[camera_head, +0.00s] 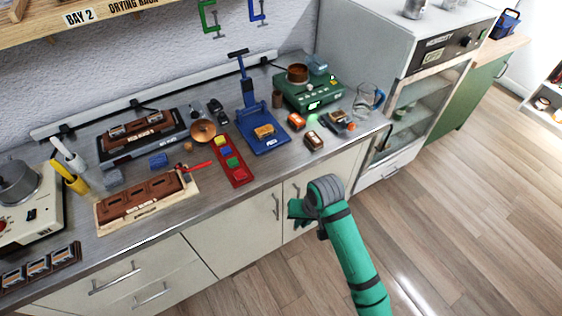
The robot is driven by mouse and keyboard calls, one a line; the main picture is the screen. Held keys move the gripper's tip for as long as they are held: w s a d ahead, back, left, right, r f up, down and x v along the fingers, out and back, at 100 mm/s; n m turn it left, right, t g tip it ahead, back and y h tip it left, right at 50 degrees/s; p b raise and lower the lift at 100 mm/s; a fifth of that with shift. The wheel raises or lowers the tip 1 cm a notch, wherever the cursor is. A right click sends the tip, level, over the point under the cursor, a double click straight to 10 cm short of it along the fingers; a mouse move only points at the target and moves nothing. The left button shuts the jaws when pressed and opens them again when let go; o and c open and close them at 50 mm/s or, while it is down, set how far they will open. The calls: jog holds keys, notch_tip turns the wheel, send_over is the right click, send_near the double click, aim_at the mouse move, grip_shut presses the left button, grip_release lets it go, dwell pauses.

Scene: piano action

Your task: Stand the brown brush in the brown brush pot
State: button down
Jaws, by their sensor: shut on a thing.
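My gripper (297,211) is at the end of my green arm, in front of the counter's cabinet doors and below the counter edge. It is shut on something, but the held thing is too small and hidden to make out. No brown brush can be clearly seen on the counter. A small upright brown cylinder (277,99), which looks like the brown brush pot, stands on the counter between the blue stand and the green device. It is up and slightly left of my gripper, well apart from it. Its inside is too small to see.
A blue stand (262,135), green device (308,90) with a copper pan, glass jug (367,100), and red tray (232,163) crowd the counter. Small blocks (314,141) lie near the front edge. The floor (450,220) at right is clear.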

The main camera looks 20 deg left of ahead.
jog(key=w+d+f+m, duration=0.1)
jog(key=d+f, duration=0.3)
jog(key=f, duration=0.3)
jog(key=w+d+f+m, duration=0.1)
jog(key=d+f+m, duration=0.1)
jog(key=f, duration=0.4)
jog(key=shift+w+d+f+m+t+h, duration=0.2)
jog(key=shift+d+f+m+t+h, duration=0.15)
jog(key=shift+d, duration=0.5)
jog(key=shift+s+d+f, duration=0.1)
jog(key=shift+s+f, duration=0.05)
